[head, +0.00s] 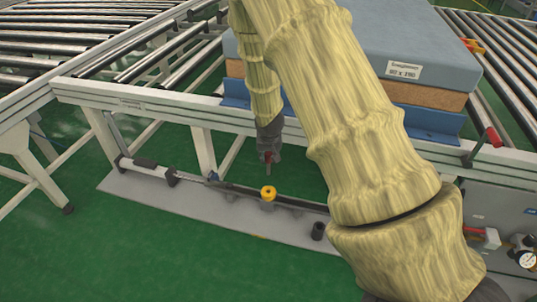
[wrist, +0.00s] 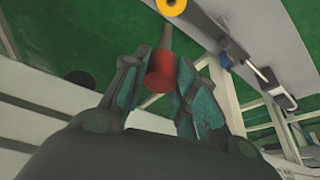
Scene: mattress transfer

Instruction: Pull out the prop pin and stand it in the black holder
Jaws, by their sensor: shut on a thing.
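My gripper (head: 268,152) points down above the rail assembly. It is shut on the prop pin, whose red head (wrist: 162,70) shows between the fingers in the wrist view. The pin's grey shaft (wrist: 167,38) extends toward the yellow collar (head: 268,193), which also shows at the top of the wrist view (wrist: 172,6). The shaft appears clear of the collar, with its tip just above it. The black holder (head: 318,231) is a short upright cylinder to the right of the collar, near my arm. Its top looks empty.
A grey-blue mattress (head: 330,40) with a label lies on the roller conveyor behind. The white conveyor frame (head: 170,112) runs just behind my gripper. A grey base plate (head: 190,205) lies on the green floor. A red-handled lever (head: 493,138) is at the right.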

